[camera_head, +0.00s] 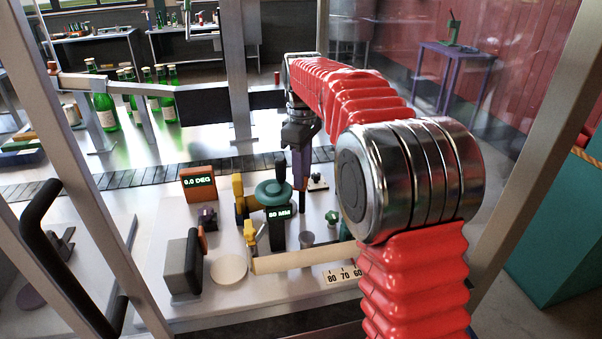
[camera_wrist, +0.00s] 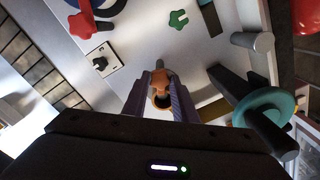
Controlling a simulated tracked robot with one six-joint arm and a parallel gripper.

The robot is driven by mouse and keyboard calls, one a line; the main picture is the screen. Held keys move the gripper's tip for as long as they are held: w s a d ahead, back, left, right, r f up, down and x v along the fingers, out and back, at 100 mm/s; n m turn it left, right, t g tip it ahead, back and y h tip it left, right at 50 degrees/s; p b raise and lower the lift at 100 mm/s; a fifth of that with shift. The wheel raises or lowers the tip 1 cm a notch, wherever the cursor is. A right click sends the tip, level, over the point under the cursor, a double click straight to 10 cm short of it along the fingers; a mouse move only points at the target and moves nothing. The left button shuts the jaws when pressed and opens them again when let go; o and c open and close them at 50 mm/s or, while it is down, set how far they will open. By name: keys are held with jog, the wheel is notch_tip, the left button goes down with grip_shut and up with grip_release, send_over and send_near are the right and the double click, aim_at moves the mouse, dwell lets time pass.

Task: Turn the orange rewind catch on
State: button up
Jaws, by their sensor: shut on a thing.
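My gripper (camera_head: 301,203) reaches down onto the white machine plate, just right of the teal handwheel (camera_head: 274,192). In the wrist view its two purple fingers (camera_wrist: 162,90) are shut on the orange rewind catch (camera_wrist: 161,80), which sits between them with a dark round opening facing the camera. A grey pin end shows just beyond the catch. The handwheel is also close on the right in the wrist view (camera_wrist: 268,106).
Orange-framed display (camera_head: 199,183) reads 0.0 DEG; a dark display (camera_head: 279,213) under the handwheel reads 80 MM. A yellow lever (camera_head: 250,233) stands left of it. A red star knob (camera_wrist: 82,20) and green star knob (camera_wrist: 178,20) lie beyond the catch. Green bottles (camera_head: 103,108) stand behind.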

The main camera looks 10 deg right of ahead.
jog(key=shift+n, duration=0.3)
jog(key=o, duration=1)
jog(key=shift+o, duration=0.2)
jog(key=shift+r, duration=0.15)
notch_tip(320, 180, up, 14)
jog(key=shift+f, duration=0.25)
jog(key=shift+s, duration=0.1)
